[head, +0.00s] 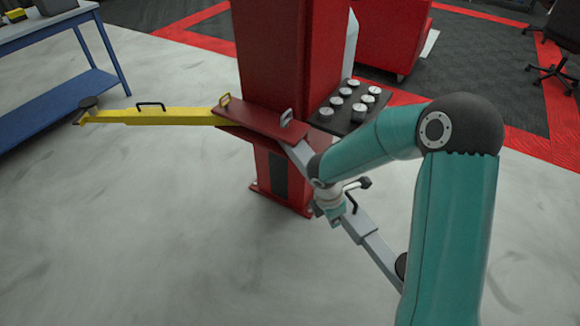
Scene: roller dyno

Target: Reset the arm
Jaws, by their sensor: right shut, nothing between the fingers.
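A red post (290,60) stands on the floor and carries two swing arms. The grey arm (368,240) reaches toward the lower right, with a black handle (352,200) and a dark round pad (401,266) partly hidden by my right arm. My right gripper (338,214) is beside the grey arm's handle, shut and empty; its fingertips are hard to make out and I cannot tell whether it touches. My left gripper is out of view.
A black tray (328,122) with several round silver pieces is on the post's right side. A blue workbench (50,30) stands at the upper left. A red cabinet (393,35) and black chair (555,65) are behind. Grey floor at lower left is clear.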

